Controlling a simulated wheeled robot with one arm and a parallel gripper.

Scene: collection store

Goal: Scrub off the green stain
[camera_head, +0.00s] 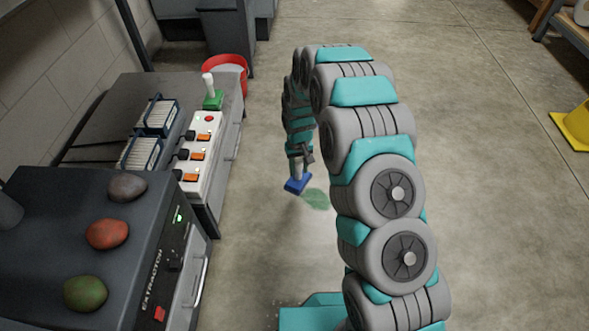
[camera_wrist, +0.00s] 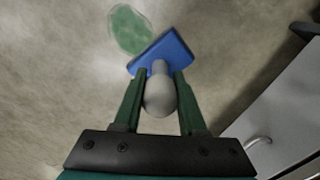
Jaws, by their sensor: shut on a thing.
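The green stain (camera_head: 316,199) is a faint patch on the concrete floor. It also shows in the wrist view (camera_wrist: 130,28), at the upper left. My gripper (camera_head: 299,160) is shut on the pale, rounded handle of a blue scrubber (camera_head: 297,185). In the wrist view my gripper's two green fingers (camera_wrist: 160,78) clasp the handle from both sides, and the blue scrubber pad (camera_wrist: 168,50) points away from me. The pad is beside the stain, its edge close to or slightly over it. I cannot tell whether it touches the floor.
A green-based scrubber with a white handle (camera_head: 212,95) stands on the left counter by a switch panel (camera_head: 200,150). A red bucket (camera_head: 232,66) is behind it. Several rocks lie on the extractor (camera_head: 130,262). A yellow object (camera_head: 574,126) is far right. Floor around the stain is clear.

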